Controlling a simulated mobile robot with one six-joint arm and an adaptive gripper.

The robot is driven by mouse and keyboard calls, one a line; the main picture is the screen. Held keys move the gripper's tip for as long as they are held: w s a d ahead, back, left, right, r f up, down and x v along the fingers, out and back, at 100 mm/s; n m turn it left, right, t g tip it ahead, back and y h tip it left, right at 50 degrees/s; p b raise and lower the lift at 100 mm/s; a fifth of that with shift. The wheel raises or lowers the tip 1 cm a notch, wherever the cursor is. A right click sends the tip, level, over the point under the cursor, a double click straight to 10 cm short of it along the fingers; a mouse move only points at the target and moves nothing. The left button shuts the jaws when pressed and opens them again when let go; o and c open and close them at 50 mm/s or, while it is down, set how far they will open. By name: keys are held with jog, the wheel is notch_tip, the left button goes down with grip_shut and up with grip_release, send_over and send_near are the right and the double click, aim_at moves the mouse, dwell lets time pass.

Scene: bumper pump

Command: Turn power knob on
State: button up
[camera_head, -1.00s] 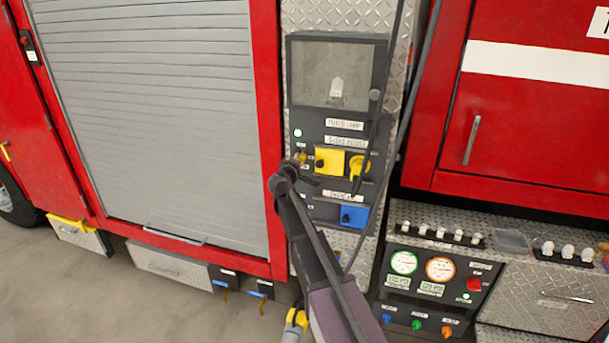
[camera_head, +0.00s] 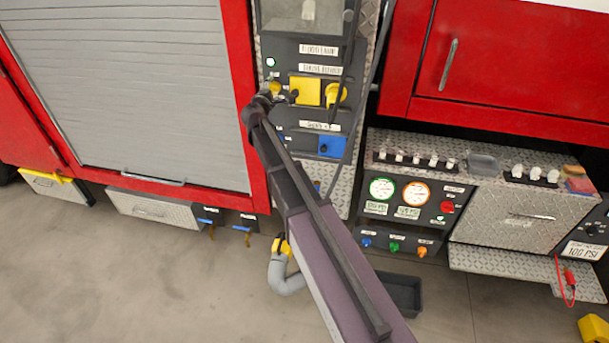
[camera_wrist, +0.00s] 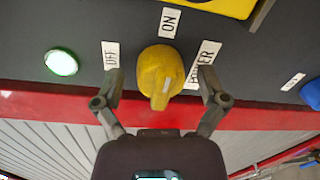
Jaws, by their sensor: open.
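The yellow power knob (camera_wrist: 160,72) sits on the dark panel in the wrist view, with its narrow end towards my palm. An OFF label (camera_wrist: 110,55) is to its left, an ON label (camera_wrist: 170,22) is above it, and a POWER label (camera_wrist: 205,62) is to its right. My gripper (camera_wrist: 158,88) is open, one finger on each side of the knob; I cannot tell whether they touch it. In the head view the knob (camera_head: 274,88) shows just above my gripper (camera_head: 279,97), which partly hides it.
A lit green lamp (camera_wrist: 62,62) is left of the knob. A yellow square part (camera_head: 306,91) and a blue one (camera_head: 331,146) are on the same panel. A gauge panel (camera_head: 444,190) stands to the right. The grey floor at lower left is clear.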

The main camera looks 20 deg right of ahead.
jog(key=n, duration=0.6)
jog(key=n+b, duration=0.1)
jog(key=n, duration=0.4)
jog(key=shift+n+h, duration=0.3)
jog(key=shift+h, duration=0.1)
jog(key=v, duration=1.4)
jog(key=s+d+f+m+g+y, duration=0.1)
jog(key=s+d+f+m+g, duration=0.4)
jog(key=s+f+m, duration=0.2)
jog(key=s+d+f+m+g+y, duration=0.2)
jog(key=s+d+f+m+g, duration=0.3)
jog(key=s+m, duration=0.5)
jog(key=shift+f+m+g, duration=0.3)
jog(key=shift+f+m, duration=0.2)
jog(key=shift+f, duration=0.8)
